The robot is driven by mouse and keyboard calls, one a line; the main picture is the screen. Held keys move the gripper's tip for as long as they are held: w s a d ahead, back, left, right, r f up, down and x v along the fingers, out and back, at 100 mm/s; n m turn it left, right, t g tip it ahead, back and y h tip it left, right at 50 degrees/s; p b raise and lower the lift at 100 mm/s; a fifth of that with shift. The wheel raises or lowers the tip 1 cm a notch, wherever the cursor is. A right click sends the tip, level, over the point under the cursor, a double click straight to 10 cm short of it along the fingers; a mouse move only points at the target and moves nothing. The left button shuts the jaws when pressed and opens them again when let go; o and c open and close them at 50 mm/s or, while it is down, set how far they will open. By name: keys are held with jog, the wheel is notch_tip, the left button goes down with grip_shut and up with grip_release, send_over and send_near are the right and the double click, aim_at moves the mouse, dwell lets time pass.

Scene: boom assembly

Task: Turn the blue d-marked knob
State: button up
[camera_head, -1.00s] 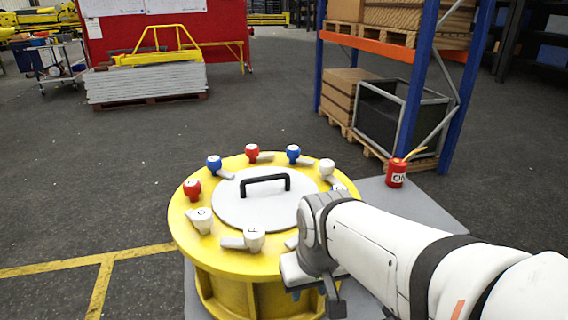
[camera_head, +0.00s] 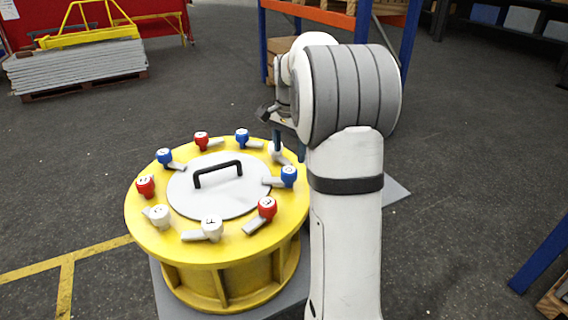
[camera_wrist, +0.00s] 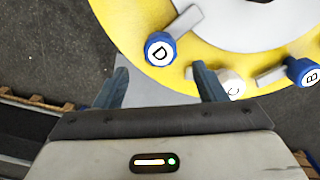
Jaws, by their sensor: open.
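The blue knob marked D (camera_wrist: 158,50) sits on the yellow round drum's rim, its grey lever pointing up and right in the wrist view. In the head view, the matching blue knob (camera_head: 288,175) is on the rim's right side, its lever pointing left toward the lid. My gripper (camera_wrist: 160,68) is open and empty; D shows between its fingers' lines, a little past the tips. In the head view, my gripper (camera_head: 289,146) hangs at the drum's far right, by the white knob (camera_head: 275,150), partly covering it. Whether a finger touches that knob cannot be told.
The drum (camera_head: 180,250) carries several other red, white and blue knobs. The white C knob (camera_wrist: 232,85) is close beside my right finger; the blue B knob (camera_wrist: 303,72) is farther right. A black handle (camera_head: 218,172) stands on the grey lid. A shelf rack (camera_head: 262,40) stands behind.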

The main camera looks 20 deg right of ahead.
aim_at(289, 169)
notch_tip(289, 169, down, 8)
jog(key=shift+r, duration=0.15)
dwell(0.3)
jog(key=c, duration=1)
